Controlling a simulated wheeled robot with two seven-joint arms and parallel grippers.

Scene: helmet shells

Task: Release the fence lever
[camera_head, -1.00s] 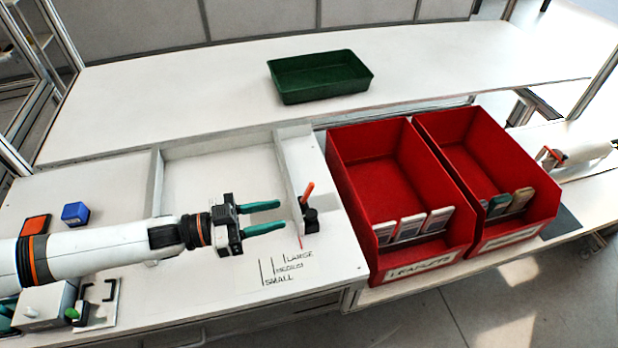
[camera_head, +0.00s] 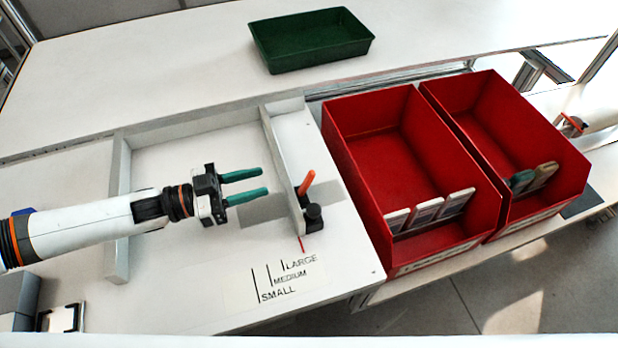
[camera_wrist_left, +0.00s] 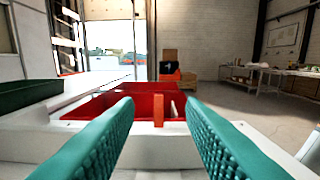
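The fence lever is an orange handle (camera_head: 306,183) on a black base (camera_head: 312,217), beside the white fence (camera_head: 283,170) on the worktable. In the head view the lever stands tilted, just right of the fence. My left gripper (camera_head: 244,185) is open and empty, to the left of the fence, its two green fingers pointing right toward the lever with a gap between. In the left wrist view the orange lever (camera_wrist_left: 158,110) shows upright between the spread fingers (camera_wrist_left: 160,130), beyond their tips. My right gripper is not clearly visible.
Two red bins (camera_head: 345,190) (camera_head: 535,140) with several cards stand right of the lever. A green tray (camera_head: 310,58) sits at the back. Size marks (camera_head: 283,278) reading small, medium and large are on the table front. A white rail (camera_head: 118,190) stands on the left.

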